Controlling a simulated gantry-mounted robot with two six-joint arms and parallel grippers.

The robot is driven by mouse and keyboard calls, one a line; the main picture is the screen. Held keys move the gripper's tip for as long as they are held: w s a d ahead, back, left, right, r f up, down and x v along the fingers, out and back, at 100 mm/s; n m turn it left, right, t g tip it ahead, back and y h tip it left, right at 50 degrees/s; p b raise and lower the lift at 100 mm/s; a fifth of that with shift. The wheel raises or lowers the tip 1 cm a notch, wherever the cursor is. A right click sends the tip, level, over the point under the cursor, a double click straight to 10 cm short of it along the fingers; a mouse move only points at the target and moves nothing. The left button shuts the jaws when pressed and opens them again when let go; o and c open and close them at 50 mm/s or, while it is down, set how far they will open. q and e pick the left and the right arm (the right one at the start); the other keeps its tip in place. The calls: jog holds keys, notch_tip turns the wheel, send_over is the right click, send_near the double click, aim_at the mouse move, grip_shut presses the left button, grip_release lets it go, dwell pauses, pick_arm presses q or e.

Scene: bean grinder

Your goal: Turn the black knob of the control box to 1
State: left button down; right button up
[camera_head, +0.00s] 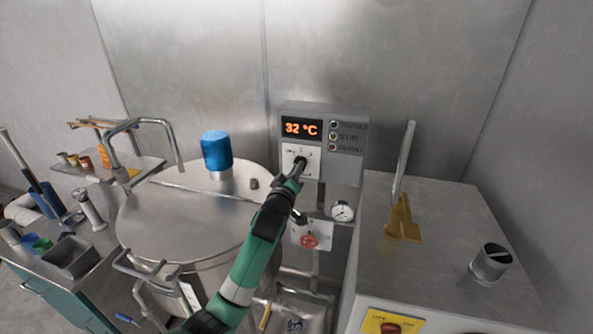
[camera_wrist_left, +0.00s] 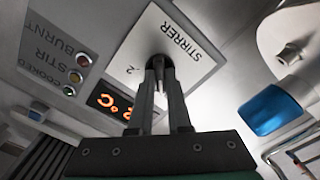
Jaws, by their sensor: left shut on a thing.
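The control box (camera_head: 350,150) is a grey box on the back wall with an orange display reading 32 °C. The white dial plate (camera_head: 314,163) sits below the display; in the left wrist view the plate (camera_wrist_left: 190,45) reads STIRRER. The black knob (camera_head: 300,162) is in front of this plate; it also shows in the left wrist view (camera_wrist_left: 160,62). My left gripper (camera_head: 297,170) reaches up to the knob, its fingers (camera_wrist_left: 162,80) shut on it. The fingers hide much of the knob, so its exact setting cannot be told. My right gripper is not in view.
A large steel vat (camera_head: 190,225) with a blue motor (camera_head: 216,150) on its lid stands to the left. A pressure gauge (camera_head: 342,211) and red valve (camera_head: 309,241) are below the box. A steel cabinet (camera_head: 440,230) stands at the right.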

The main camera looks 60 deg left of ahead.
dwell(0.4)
pick_arm(q)
jog(key=m+p, duration=0.3)
jog(key=m, duration=0.5)
jog(key=shift+m, duration=0.3)
dwell(0.3)
jog(key=c, duration=0.9)
grip_release()
jog(key=shift+o, duration=0.2)
jog(key=p+v, duration=0.1)
jog(key=v, duration=1)
jog(key=shift+s+d, duration=0.2)
jog(key=shift+d, duration=0.1)
